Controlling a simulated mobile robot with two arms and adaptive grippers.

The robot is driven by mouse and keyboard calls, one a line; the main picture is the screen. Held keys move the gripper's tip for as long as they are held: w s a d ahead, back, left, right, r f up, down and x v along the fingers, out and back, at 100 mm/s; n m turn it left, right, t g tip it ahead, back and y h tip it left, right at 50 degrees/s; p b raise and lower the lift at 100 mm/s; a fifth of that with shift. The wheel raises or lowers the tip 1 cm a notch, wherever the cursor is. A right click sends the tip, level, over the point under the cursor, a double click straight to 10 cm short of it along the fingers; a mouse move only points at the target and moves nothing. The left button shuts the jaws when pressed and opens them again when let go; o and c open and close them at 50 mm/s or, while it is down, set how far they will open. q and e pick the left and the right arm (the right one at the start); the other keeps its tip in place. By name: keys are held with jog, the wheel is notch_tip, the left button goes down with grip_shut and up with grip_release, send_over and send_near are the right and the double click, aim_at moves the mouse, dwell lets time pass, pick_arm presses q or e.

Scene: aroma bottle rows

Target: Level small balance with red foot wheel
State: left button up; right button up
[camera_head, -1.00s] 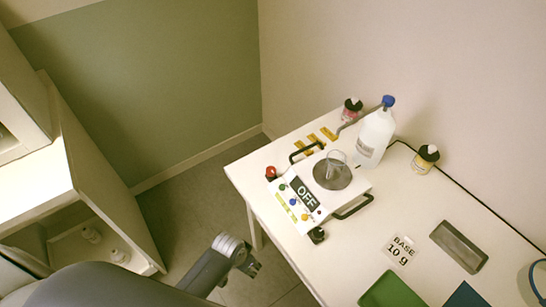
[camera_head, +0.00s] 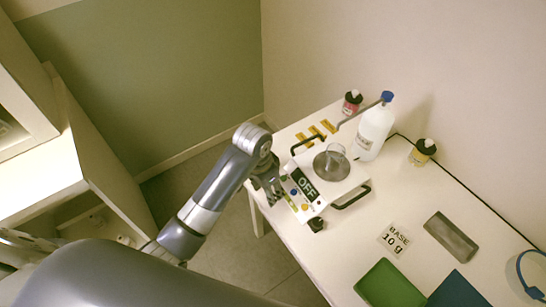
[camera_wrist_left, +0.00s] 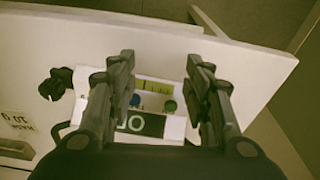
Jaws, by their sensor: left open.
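The small white balance (camera_head: 345,184) stands on the white table, with a round grey pan, black side handles and a panel reading OFF (camera_head: 306,186). My left gripper (camera_head: 272,197) is open at the balance's left front edge. In the left wrist view its spread fingers (camera_wrist_left: 160,75) frame the balance's button panel (camera_wrist_left: 150,102). My right gripper is out of view.
The table's left edge is beside my gripper.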

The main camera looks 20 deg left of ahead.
pick_arm(q)
jog(key=w+a+r+m+g+y, duration=0.1)
jog(key=w+a+r+m, duration=0.1)
jog(key=w+r, duration=0.85)
jog(key=f, duration=0.4)
jog(key=w+f, duration=0.1)
jog(key=f, duration=0.3)
jog(key=f+p, duration=0.1)
jog(key=f, duration=0.3)
jog(key=shift+w+f, duration=0.15)
jog(key=shift+w, duration=0.05)
jog(key=shift+c, duration=0.6)
jog(key=c, duration=1)
